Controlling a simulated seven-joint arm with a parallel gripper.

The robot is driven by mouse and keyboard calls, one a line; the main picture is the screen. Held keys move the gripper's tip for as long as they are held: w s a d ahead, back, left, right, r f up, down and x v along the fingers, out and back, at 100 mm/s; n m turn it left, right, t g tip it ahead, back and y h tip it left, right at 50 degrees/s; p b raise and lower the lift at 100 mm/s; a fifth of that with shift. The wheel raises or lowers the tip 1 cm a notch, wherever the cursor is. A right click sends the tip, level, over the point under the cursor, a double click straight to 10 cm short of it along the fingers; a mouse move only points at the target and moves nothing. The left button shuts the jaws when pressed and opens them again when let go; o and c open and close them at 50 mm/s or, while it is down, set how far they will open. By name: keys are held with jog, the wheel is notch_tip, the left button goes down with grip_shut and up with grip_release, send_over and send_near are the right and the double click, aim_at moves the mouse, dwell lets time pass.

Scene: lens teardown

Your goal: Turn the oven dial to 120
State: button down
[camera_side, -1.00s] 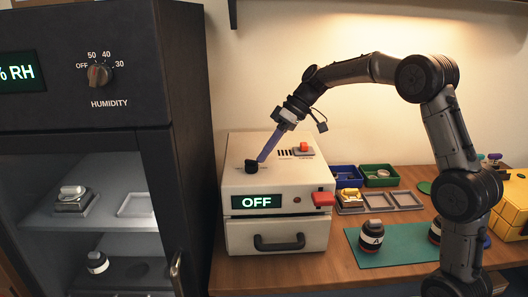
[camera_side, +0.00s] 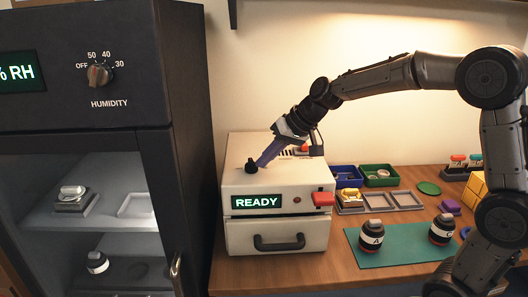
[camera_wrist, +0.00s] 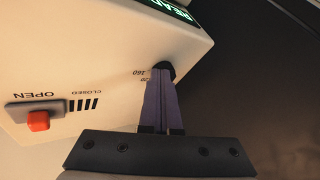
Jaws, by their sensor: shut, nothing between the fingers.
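The oven is a cream box (camera_side: 276,178) on the wooden bench in the side view, and its display (camera_side: 256,202) reads READY. Its black dial (camera_side: 251,166) is on the top face near the left edge. My gripper (camera_side: 258,164) slants down from the right, with its purple fingers closed together and their tips at the dial. In the wrist view the fingers (camera_wrist: 163,72) partly cover the dial (camera_wrist: 168,68). Marks reading 160 and a partly hidden number show beside it. I cannot tell which mark the dial points to.
A red slider (camera_wrist: 38,121) marked OPEN and CLOSED is on the oven top. The dark humidity cabinet (camera_side: 165,160) stands close on the left. Lenses rest on a green mat (camera_side: 405,243) at right.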

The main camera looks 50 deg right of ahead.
aim_at(251, 183)
jog(key=shift+s+a, duration=0.1)
jog(key=shift+a, duration=0.95)
jog(key=shift+w, duration=0.2)
dwell(0.3)
jog(key=shift+w+d, duration=0.3)
jog(key=shift+w, duration=0.35)
jog(key=s, duration=0.1)
jog(key=s+a, duration=0.1)
jog(key=s, duration=0.1)
jog(key=s+a, duration=0.1)
jog(key=shift+s+a, duration=0.2)
jog(key=shift+s, duration=0.1)
jog(key=s+a+r, duration=0.4)
jog(key=s+r, duration=0.3)
jog(key=r, duration=0.4)
jog(key=s+d+f+n+h, duration=0.1)
jog(key=s+d+f+n, duration=0.1)
jog(key=s+f, duration=0.4)
jog(key=s+d+f+n+g+h, duration=0.1)
jog(key=s+d+f, duration=0.3)
jog(key=s, duration=0.9)
notch_tip(251, 183, down, 2)
jog(key=shift+s+f+n+h, duration=0.2)
jog(key=shift+n+h, duration=0.1)
jog(key=shift+n, duration=0.6)
